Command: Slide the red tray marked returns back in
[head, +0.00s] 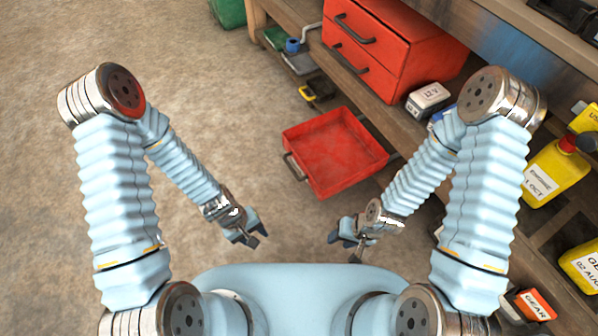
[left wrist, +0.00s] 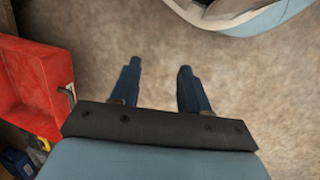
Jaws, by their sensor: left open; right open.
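The red tray (head: 332,150) extends out from the lower part of the wooden bench, over the floor. It is open-topped and looks empty, with a dark handle (head: 293,166) on its front face at the left. No returns marking is readable. The tray also shows at the left edge of the left wrist view (left wrist: 30,75). My left gripper (head: 254,236) is open and empty, below and left of the tray, apart from it. My right gripper (head: 346,250) is open and empty, below the tray, also apart from it. The left fingers point at bare floor in the left wrist view (left wrist: 158,85).
A red two-drawer cabinet (head: 400,62) stands on the bench (head: 290,20) above the tray. A white battery-like box (head: 428,99) and yellow bottles (head: 555,170) sit along the bench to the right. A yellow item (head: 317,92) lies above the tray.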

